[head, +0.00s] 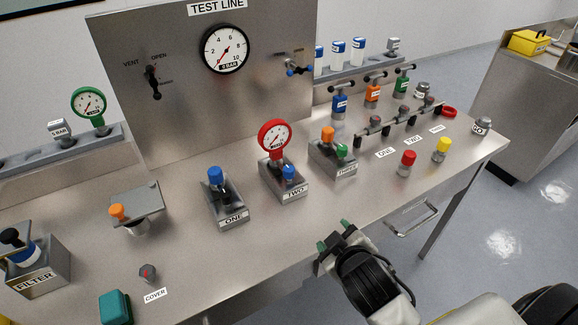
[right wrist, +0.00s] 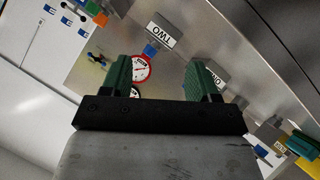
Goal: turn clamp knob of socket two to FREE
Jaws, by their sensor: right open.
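Socket two is a grey block labelled TWO (head: 294,192) on the steel bench. A red-rimmed gauge (head: 275,138) stands upright in it, and a small blue clamp knob (head: 289,173) sits at its right front. The knob's marking is too small to read. My right gripper (head: 334,237) is open and empty, off the bench's front edge and apart from the socket. In the right wrist view, the TWO label (right wrist: 163,32), the blue knob (right wrist: 150,50) and the red gauge (right wrist: 140,67) show around and between the green fingers (right wrist: 160,72). My left gripper is not in view.
Socket one (head: 232,215), with a blue-topped part, stands left of socket two. Socket three (head: 345,168), with orange and green tops, stands right. Red (head: 407,160) and yellow (head: 442,147) caps stand further right. A handle (head: 412,220) juts from the bench front.

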